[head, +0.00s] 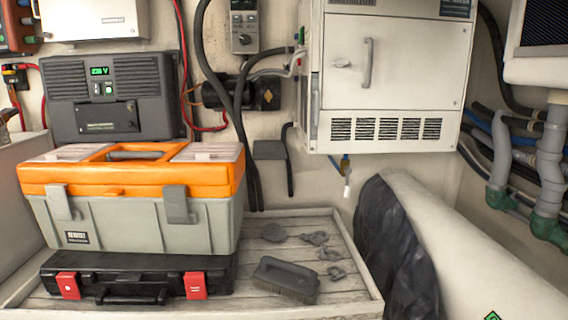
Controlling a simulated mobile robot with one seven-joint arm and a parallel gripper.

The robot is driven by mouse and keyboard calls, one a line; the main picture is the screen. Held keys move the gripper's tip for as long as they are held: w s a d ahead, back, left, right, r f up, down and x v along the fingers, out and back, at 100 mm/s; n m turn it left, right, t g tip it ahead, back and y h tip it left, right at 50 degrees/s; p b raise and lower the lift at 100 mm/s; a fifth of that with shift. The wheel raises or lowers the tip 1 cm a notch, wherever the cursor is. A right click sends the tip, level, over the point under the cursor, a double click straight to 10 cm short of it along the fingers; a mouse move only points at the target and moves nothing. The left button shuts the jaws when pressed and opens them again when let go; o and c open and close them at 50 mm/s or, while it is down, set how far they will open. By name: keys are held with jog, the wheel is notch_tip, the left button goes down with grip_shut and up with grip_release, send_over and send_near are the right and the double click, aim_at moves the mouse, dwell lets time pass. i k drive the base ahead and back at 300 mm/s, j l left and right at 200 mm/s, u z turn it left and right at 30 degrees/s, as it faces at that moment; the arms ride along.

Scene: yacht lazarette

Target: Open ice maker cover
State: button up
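The ice maker (312,80) is a white box on the wall at the upper right of the head view, with a dark label (457,9) at its top edge. Its front cover (415,65) is a flat white panel that looks closed. A vertical grey handle (367,63) stands near the cover's left side, with a small latch or knob (342,63) beside it. A row of dark vents (387,129) runs below the cover. The ice maker's top is cut off by the picture edge. My gripper is not in view.
An orange and grey toolbox (145,215) sits on a black case (135,278) on a slatted wooden shelf (345,300). A brush (286,279) lies there too. Pipes (552,150) and hoses crowd the right. A rounded white form (470,255) with dark cloth (395,245) lies below.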

aim_at(395, 63)
jog(key=i+j+z, duration=0.1)
jog(key=j+z, duration=0.2)
jog(key=j, duration=0.35)
jog(key=j+z, duration=0.3)
jog(key=j, duration=0.35)
jog(key=i+j, duration=0.15)
jog(key=i, duration=0.4)
